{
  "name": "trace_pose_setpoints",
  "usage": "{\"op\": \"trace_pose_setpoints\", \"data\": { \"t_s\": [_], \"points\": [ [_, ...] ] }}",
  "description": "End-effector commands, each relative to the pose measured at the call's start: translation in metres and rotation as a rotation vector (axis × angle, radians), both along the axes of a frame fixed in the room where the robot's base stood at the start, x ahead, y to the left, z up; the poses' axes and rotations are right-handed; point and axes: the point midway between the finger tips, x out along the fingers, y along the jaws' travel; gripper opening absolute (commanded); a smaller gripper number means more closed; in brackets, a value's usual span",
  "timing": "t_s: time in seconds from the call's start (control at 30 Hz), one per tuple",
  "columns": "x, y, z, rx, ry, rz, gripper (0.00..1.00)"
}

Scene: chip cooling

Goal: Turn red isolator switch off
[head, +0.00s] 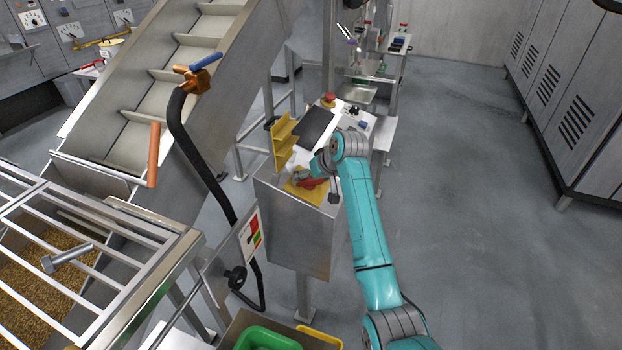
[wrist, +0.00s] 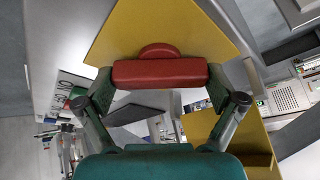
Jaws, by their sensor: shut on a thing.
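The red isolator switch (wrist: 160,72) shows in the wrist view as a red bar handle with a round hub behind it, on a yellow plate (wrist: 180,35). The bar lies level across the wrist picture. My gripper (wrist: 160,84) has one finger at each end of the bar and is shut on it. In the head view the red switch (head: 312,183) sits on its yellow plate (head: 318,196) on top of a grey metal cabinet (head: 295,235). My gripper partly hides it there.
A yellow stepped bracket (head: 283,140) stands beside the switch. Behind is a panel with a red button (head: 328,98) and a dark screen (head: 314,127). A conveyor (head: 150,115) and a black hose (head: 190,145) are to the left. The floor (head: 470,200) to the right is clear.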

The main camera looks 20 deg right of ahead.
Motion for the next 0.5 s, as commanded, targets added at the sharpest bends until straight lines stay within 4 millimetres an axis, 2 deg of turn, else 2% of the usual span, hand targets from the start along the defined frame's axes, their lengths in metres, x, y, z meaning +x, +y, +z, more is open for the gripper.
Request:
{"op": "trace_pose_setpoints", "data": {
  "t_s": [0.5],
  "points": [
    [0.0003, -0.0012, -0.0006, -0.082, -0.112, 0.459, 0.59]
  ]
}}
